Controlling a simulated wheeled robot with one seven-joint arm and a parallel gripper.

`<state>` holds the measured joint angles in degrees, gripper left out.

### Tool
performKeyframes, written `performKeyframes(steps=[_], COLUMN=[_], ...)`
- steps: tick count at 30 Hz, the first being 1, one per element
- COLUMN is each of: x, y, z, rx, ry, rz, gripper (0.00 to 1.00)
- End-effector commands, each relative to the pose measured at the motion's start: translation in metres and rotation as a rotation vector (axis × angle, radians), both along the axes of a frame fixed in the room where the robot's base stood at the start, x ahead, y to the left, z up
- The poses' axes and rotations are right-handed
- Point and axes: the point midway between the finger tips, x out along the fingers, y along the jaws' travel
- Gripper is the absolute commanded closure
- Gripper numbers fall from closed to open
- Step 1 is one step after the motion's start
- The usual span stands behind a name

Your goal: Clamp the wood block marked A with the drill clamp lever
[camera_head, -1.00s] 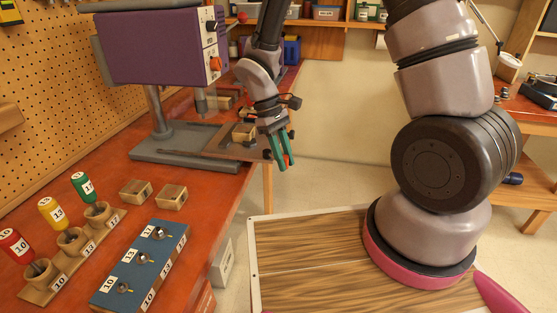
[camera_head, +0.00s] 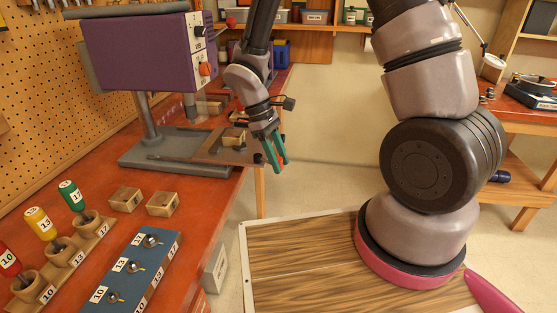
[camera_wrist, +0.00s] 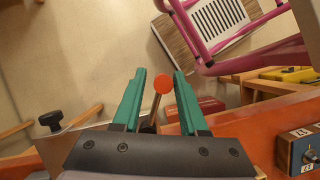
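A small wood block (camera_head: 233,138) sits on the drill press table (camera_head: 207,150), left of my gripper; no letter A is readable on it. The clamp lever shows as a red-orange ball knob (camera_wrist: 163,84) on a short stem in the wrist view. My gripper (camera_head: 279,165) is at the table's right edge, its green fingers pointing down. In the wrist view, the fingers (camera_wrist: 160,75) are apart, on either side of the knob, with a gap on the left. The clamp jaw around the block is too small to make out.
The purple drill press (camera_head: 145,52) stands above its table. Two loose wood blocks (camera_head: 126,199) (camera_head: 162,203) lie on the red bench, near a blue bit holder (camera_head: 140,268) and a wooden rack of labelled handles (camera_head: 62,262).

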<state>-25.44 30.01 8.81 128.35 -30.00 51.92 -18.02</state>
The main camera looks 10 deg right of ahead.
Motion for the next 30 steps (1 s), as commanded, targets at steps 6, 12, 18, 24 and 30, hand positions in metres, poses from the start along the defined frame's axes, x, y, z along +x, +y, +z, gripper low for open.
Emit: performKeyframes(steps=[6, 12, 18, 24, 30], x=[-0.001, 0.0, 0.009, 0.018, 0.023], y=[0.0, 0.002, 0.011, 0.023, 0.031], z=[0.0, 0.004, 0.033, 0.07, 0.094], rx=[-0.001, 0.0, 0.002, 0.002, 0.0], ry=[0.002, 0.001, -0.002, -0.002, 0.0], rz=[0.0, 0.0, -0.002, -0.002, -0.001], gripper=[0.43, 0.43, 0.43, 0.43, 0.43])
